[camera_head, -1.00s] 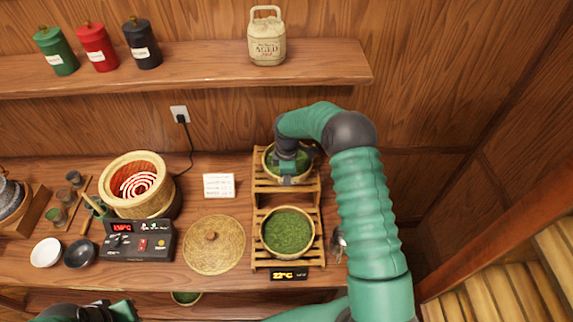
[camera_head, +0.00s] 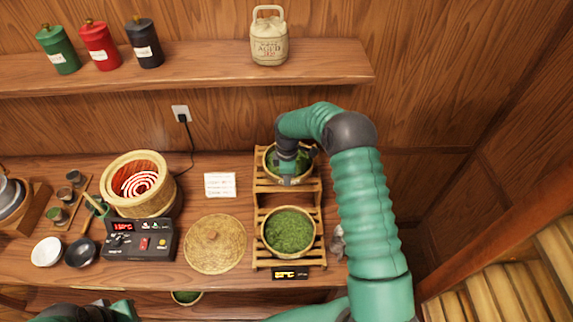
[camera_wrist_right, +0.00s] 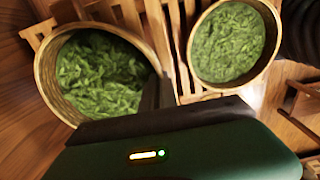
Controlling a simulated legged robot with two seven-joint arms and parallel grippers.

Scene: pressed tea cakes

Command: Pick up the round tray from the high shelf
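The round tray (camera_head: 269,168) of green tea leaves sits on the upper level of the slatted wooden rack. It also shows large at left in the right wrist view (camera_wrist_right: 42,75). My right gripper (camera_head: 287,176) reaches down at the near part of this tray and hides some of it. In the right wrist view a dark finger (camera_wrist_right: 157,92) is at the tray's rim; whether the fingers are closed on it I cannot tell. A second round tray (camera_head: 288,231) of leaves sits on the lower level. Part of my left arm shows at the bottom left edge; its gripper cannot be made out.
A woven lid (camera_head: 214,244) lies left of the rack (camera_head: 260,205). Further left are a control box (camera_head: 139,241) and a round heater (camera_head: 137,184). A wall shelf (camera_head: 200,68) with canisters and a jug (camera_head: 269,38) runs above. A small card (camera_head: 220,185) lies on the counter.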

